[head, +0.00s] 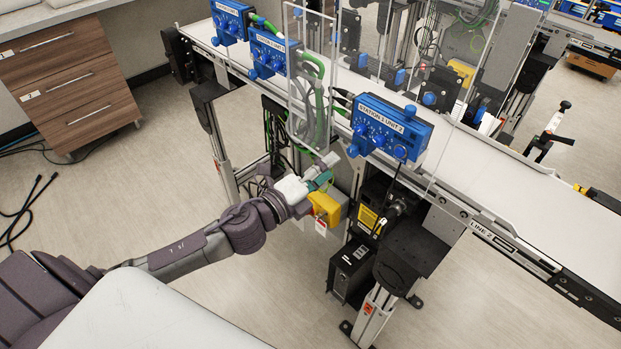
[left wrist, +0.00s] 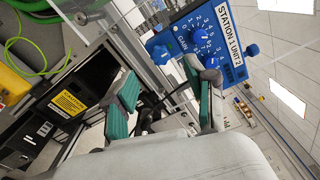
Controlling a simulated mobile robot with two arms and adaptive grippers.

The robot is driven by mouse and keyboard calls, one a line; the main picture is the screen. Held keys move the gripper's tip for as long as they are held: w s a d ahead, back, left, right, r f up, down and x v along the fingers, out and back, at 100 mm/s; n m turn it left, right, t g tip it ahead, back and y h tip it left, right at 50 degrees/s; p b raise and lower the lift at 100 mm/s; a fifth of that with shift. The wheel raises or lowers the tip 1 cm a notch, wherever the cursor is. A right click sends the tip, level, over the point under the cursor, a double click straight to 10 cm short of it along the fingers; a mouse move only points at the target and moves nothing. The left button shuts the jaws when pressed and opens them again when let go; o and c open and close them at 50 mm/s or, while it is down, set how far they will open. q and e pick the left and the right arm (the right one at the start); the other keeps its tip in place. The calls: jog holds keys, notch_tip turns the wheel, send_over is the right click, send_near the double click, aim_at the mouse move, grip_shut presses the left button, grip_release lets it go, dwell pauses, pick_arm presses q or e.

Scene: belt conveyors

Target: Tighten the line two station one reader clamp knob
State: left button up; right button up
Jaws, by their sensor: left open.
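The blue box labelled "STATION 1 UNIT 2" (head: 392,127) is mounted on the near side of the conveyor labelled "LINE 2". It carries several blue knobs and dials, and I cannot tell which one is the reader clamp knob. The box (left wrist: 205,40) shows tilted in the left wrist view, with one blue knob (left wrist: 158,50) sticking out at its left. My left gripper (head: 328,172) is open and empty, below and left of the box. In the left wrist view its green-padded fingers (left wrist: 168,98) are spread, the right one close below the box. My right gripper is out of view.
A yellow box (head: 327,207) hangs just below my left gripper. Black equipment with a yellow label (head: 368,217) stands under the conveyor belt (head: 520,165). Clear panels (head: 447,135) and green cables (head: 318,95) are close by. A wooden drawer cabinet (head: 65,85) stands at the left.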

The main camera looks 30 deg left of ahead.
pick_arm(q)
jog(key=shift+v, duration=2.4)
jog(key=s+a+f+n+g+y, duration=0.1)
jog(key=a+f+n+g+y, duration=0.3)
jog(key=f, duration=1)
jog(key=s+a+f+n+g+y, duration=0.15)
jog(key=a+f+n, duration=0.4)
jog(key=f, duration=0.75)
jog(key=s+f+n+g+y, duration=0.15)
jog(key=s+f+n, duration=0.35)
jog(key=f, duration=0.6)
jog(key=s+d+f+n+g, duration=0.2)
jog(key=s+f, duration=0.4)
jog(key=s, duration=0.4)
jog(key=s+d+f+n+g, duration=0.3)
jog(key=s+f, duration=0.4)
jog(key=s, duration=0.4)
jog(key=s+d+f+n+g, duration=0.2)
jog(key=s+f, duration=0.4)
jog(key=s, duration=0.4)
jog(key=shift+s+d+f+n+g+h, duration=0.35)
jog(key=shift+n+g, duration=0.3)
jog(key=shift+g, duration=0.35)
jog(key=shift+r, duration=0.1)
